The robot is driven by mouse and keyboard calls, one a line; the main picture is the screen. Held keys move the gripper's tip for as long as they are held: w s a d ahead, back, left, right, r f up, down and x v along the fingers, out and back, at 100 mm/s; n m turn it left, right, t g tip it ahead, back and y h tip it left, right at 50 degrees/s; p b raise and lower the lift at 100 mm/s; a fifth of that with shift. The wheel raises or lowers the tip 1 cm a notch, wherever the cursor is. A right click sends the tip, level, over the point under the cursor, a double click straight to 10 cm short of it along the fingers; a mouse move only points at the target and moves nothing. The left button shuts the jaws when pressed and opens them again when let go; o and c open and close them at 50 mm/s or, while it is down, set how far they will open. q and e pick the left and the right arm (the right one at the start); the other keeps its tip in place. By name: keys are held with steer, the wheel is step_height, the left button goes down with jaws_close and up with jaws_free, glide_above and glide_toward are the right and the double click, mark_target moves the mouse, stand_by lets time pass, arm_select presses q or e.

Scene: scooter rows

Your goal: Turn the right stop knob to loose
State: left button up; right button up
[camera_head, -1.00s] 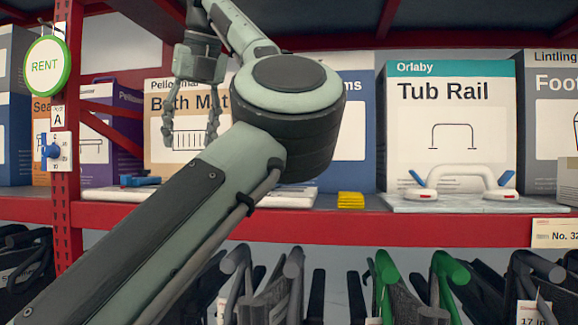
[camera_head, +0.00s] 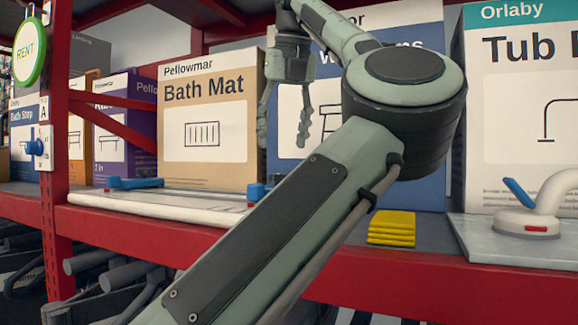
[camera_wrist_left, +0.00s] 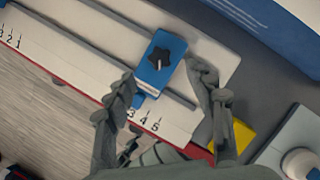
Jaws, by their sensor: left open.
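A white board (camera_head: 160,203) lies on the red shelf, with a blue stop (camera_head: 135,183) at its left and a blue right stop (camera_head: 256,191) at its right, partly hidden by my arm. In the left wrist view the right stop (camera_wrist_left: 152,76) is a blue block with a black star knob (camera_wrist_left: 160,58) on top, near the marks 3, 4 and 5. A pale line shows on the knob. My left gripper (camera_head: 283,137) is open and empty. In the left wrist view its fingers (camera_wrist_left: 163,78) appear either side of the stop, apparently without touching it. My right gripper is not in view.
Boxes, including Bath Mat (camera_head: 205,120), stand behind the board. A yellow stack (camera_head: 392,229) and a white tub rail (camera_head: 540,215) lie to the right. A red post (camera_head: 55,120) at left carries a blue switch (camera_head: 35,147). Dark folded scooter parts are below the shelf.

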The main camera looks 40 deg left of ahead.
mark_target(278, 177)
arm_select(q)
steer(key=b+x, duration=0.1)
steer(key=x, duration=0.5)
steer(key=shift+f, duration=0.3)
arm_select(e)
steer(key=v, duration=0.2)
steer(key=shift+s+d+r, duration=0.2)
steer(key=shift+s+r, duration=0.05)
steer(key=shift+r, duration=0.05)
arm_select(q)
steer(key=c, duration=1.1)
steer(key=shift+c, duration=0.2)
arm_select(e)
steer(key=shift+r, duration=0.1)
